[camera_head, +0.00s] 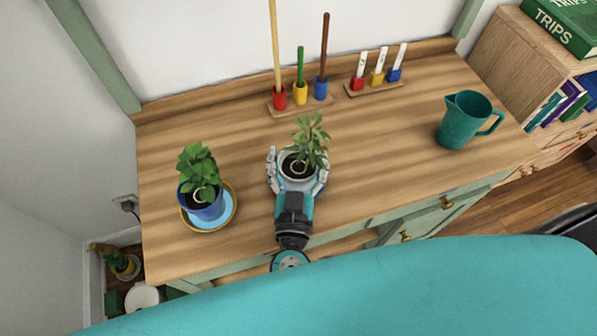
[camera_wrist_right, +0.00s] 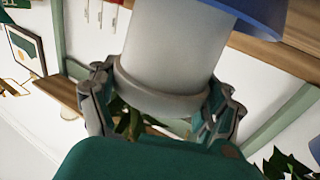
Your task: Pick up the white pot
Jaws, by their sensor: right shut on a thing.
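The white pot (camera_head: 296,169) holds a leafy green plant (camera_head: 311,140) and stands upright near the middle of the wooden table. My right gripper (camera_head: 297,181) has its fingers closed around the sides of the pot. In the right wrist view the picture is upside down; the pot (camera_wrist_right: 172,55) fills the middle, with the gripper fingers (camera_wrist_right: 165,105) on both sides of its rim. The pot's base is hidden from the head view, so I cannot tell if it touches the table. My left gripper is not in view.
A blue pot (camera_head: 207,211) with a plant stands on a yellow-rimmed saucer (camera_head: 226,219) at the left. A teal jug (camera_head: 463,121) stands at the right. Colored peg holders (camera_head: 300,105) line the back. The wooden tabletop (camera_head: 390,150) is clear between pot and jug.

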